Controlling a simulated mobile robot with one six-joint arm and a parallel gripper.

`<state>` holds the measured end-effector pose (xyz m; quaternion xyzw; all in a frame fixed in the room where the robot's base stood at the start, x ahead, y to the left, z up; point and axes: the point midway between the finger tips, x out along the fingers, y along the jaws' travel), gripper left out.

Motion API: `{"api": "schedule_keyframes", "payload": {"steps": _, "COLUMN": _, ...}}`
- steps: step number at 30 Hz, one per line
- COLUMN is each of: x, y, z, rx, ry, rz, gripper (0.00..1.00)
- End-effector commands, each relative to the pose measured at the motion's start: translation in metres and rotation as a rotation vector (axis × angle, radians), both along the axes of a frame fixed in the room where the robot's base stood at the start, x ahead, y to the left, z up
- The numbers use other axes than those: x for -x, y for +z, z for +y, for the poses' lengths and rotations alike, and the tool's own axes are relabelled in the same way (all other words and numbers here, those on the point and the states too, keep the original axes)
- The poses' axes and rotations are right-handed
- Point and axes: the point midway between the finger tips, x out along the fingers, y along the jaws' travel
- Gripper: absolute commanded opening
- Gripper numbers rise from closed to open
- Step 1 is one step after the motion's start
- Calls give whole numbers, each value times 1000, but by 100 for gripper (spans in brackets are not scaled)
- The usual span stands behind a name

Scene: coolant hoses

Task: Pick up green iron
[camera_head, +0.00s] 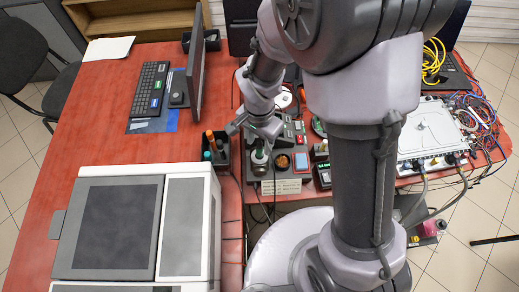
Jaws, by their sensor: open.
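A green-tipped upright tool (259,155), likely the green iron, stands on the dark control station (289,184). Its upper part is hidden under my wrist. My gripper (255,136) is open just above it at the station's left side. I cannot tell whether the fingers touch it or are around it.
A black holder (216,170) with orange and green handles stands just left of the station. A large grey-white machine (180,225) fills the near left. A monitor (196,65) and keyboard (149,90) are behind. A white box (430,130) with cables is at the right.

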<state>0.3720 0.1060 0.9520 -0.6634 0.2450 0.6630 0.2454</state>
Motion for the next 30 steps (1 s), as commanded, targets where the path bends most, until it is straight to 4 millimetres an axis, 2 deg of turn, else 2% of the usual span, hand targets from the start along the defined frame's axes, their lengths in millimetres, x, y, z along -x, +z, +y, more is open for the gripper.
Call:
{"api": "schedule_keyframes", "payload": {"steps": 1, "x": 2, "y": -16, "z": -1, "rx": 1, "ry": 0, "rz": 3, "gripper": 44}}
{"api": "schedule_keyframes", "payload": {"steps": 4, "x": 2, "y": -31, "z": -1, "rx": 1, "ry": 0, "rz": 2, "gripper": 44}}
{"api": "schedule_keyframes", "payload": {"steps": 12, "x": 2, "y": -34, "z": -1, "rx": 0, "ry": 0, "rz": 0, "gripper": 44}}
{"api": "schedule_keyframes", "payload": {"steps": 19, "x": 2, "y": -34, "z": -1, "rx": 0, "ry": 0, "rz": 0, "gripper": 0}}
{"api": "schedule_keyframes", "payload": {"steps": 28, "x": 2, "y": -33, "z": -1, "rx": 0, "ry": 0, "rz": 0, "gripper": 0}}
{"api": "schedule_keyframes", "payload": {"steps": 30, "x": 1, "y": -25, "z": 0, "rx": 0, "ry": 0, "rz": -1, "gripper": 0}}
